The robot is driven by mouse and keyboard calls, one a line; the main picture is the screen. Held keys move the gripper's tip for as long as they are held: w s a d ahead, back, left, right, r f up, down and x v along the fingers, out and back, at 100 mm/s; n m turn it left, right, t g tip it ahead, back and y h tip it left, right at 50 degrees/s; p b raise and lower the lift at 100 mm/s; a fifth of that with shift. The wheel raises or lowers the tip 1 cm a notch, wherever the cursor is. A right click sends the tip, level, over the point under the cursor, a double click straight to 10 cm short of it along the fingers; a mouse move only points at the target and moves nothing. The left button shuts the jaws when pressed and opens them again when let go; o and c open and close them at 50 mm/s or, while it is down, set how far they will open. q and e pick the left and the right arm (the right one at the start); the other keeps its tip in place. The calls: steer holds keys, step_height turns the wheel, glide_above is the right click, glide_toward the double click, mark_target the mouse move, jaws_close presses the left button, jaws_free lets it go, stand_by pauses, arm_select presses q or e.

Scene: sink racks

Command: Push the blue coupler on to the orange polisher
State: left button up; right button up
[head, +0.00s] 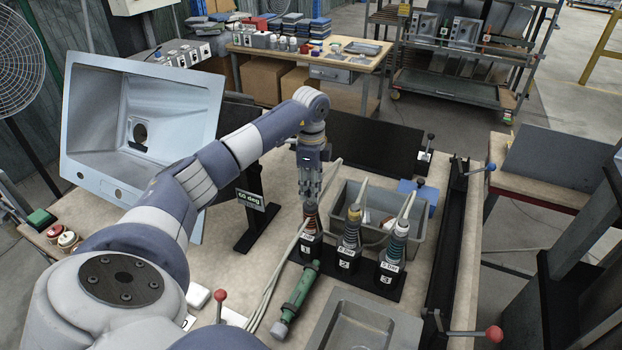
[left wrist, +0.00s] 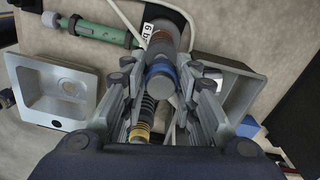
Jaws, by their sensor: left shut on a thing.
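The orange polisher (head: 311,216) stands upright in the slot marked 1 of the black rack (head: 345,267). My left gripper (head: 310,192) points down directly above it, shut on the blue coupler. In the left wrist view the blue coupler (left wrist: 161,70), with a grey round end, sits between the two fingers, and the brownish-orange polisher (left wrist: 160,36) shows just beyond it. The coupler is in line with the polisher and looks close to it; I cannot tell whether they touch or how far it is on. In the head view the fingers hide the coupler. My right gripper is not in view.
Two more polishers with hoses stand in slots 2 (head: 350,233) and 3 (head: 396,240). A grey bin (head: 347,200) is behind them. A green tool (head: 297,297) lies in front, left of a metal sink (head: 362,325). A large tilted sink (head: 90,110) stands left.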

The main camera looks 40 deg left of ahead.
arm_select(q)
steer(key=shift+p, duration=0.35)
stand_by(0.6)
steer(key=shift+f+b, duration=0.8)
steer(key=shift+f, duration=0.8)
steer(key=o, duration=1.1)
steer(key=shift+r, duration=0.15)
step_height(320, 180, up, 12)
steer(key=shift+f, duration=0.1)
steer(key=shift+f, duration=0.1)
